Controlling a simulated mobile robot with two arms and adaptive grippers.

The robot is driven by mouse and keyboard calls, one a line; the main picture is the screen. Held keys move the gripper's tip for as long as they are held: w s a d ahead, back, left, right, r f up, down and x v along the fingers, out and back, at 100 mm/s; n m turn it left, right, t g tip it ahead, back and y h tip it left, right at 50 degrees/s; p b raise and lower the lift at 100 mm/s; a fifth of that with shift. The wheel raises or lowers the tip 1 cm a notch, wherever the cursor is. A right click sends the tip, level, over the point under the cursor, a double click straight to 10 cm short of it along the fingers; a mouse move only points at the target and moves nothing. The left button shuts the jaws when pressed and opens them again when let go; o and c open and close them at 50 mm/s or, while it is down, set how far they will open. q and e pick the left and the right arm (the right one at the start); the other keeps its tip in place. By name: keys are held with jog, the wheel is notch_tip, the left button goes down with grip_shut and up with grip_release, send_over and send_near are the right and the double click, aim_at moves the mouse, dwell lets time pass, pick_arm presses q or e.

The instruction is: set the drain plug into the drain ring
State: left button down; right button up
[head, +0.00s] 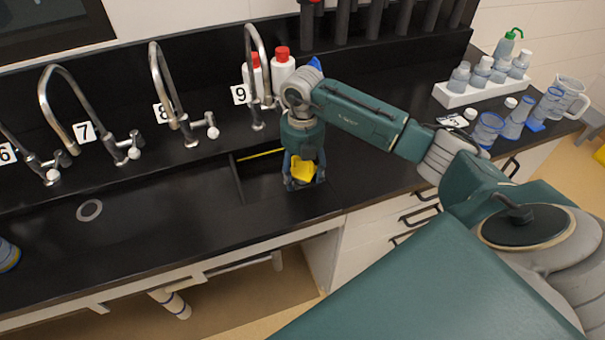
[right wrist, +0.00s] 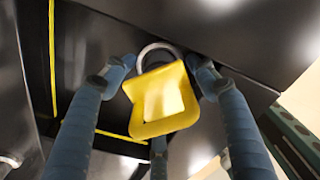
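My right gripper (head: 304,183) points down over the small right basin of the black sink. Its fingers close around a yellow piece (head: 303,169), which I take to be the drain plug. In the right wrist view the plug (right wrist: 160,103) sits between the fingertips of my right gripper (right wrist: 165,75), its pale raised middle facing the camera. A grey metal ring (right wrist: 157,50), seemingly the drain ring, shows behind the plug and is partly covered by it. Whether they touch cannot be told. My left gripper is out of view.
The large basin to the left has its own grey drain (head: 90,210). Numbered taps stand along the back; tap 9 (head: 258,70) is close behind my arm. White bottles (head: 282,72) with red caps stand there. A white bottle rack (head: 482,88) is on the right counter.

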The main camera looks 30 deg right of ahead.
jog(key=shift+r, duration=0.15)
jog(key=shift+r+p, duration=0.35)
jog(key=shift+p, duration=0.05)
notch_tip(320, 180, up, 10)
jog(key=b, duration=0.3)
jog(key=shift+w+r, duration=0.15)
jog(key=shift+r, duration=0.7)
